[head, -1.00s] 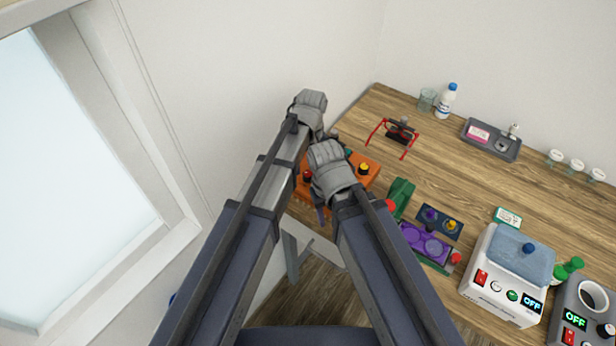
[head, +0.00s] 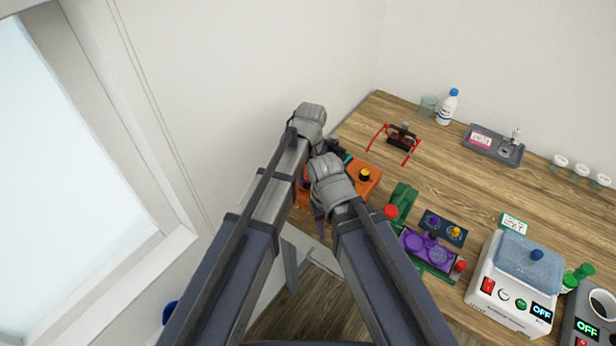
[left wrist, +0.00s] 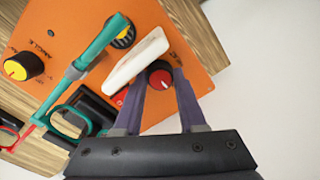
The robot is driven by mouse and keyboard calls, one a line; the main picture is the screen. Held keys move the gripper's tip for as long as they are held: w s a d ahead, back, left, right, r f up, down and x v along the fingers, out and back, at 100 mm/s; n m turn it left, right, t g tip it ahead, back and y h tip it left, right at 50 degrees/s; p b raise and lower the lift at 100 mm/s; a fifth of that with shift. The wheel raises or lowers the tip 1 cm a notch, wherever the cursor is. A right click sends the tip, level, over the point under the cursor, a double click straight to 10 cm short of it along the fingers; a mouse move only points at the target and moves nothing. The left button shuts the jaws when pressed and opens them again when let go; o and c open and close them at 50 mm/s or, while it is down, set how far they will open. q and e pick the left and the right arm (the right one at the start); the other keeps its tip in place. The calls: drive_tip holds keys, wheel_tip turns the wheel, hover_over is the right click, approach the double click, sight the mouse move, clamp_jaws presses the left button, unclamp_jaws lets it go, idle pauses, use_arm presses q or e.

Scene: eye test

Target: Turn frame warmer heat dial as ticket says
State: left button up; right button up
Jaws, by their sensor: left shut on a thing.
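In the left wrist view my left gripper (left wrist: 160,77) has its two purple fingers on either side of a red dial (left wrist: 159,74) with a white pointer line, shut on it. The dial is on an orange panel (left wrist: 205,65), which shows partly hidden by my arms in the head view (head: 368,190). A yellow-topped black knob (left wrist: 22,67) marked ANGLE and another yellow-and-black dial (left wrist: 124,38) are on the panel. The red dial's label is not readable. A small green-and-white card (head: 514,223), perhaps the ticket, lies behind the white device; its text is too small. My right gripper's fingertips are mostly hidden.
A white bar (left wrist: 135,60) and a teal frame (left wrist: 92,50) lie close to the left fingers. Red glasses (head: 402,140), a purple tray (head: 425,246) and a white device (head: 510,295) reading OFF stand to the right.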

use_arm(q)
clamp_jaws()
drive_tip(key=shift+m, duration=0.3)
drive_tip(key=m, duration=0.5)
drive_tip(key=shift+m, duration=0.4)
drive_tip(key=m, duration=0.5)
drive_tip(key=shift+m, duration=0.3)
drive_tip(key=o, duration=0.8)
unclamp_jaws()
drive_tip(key=shift+c, duration=0.2)
drive_tip(key=shift+r, duration=0.1)
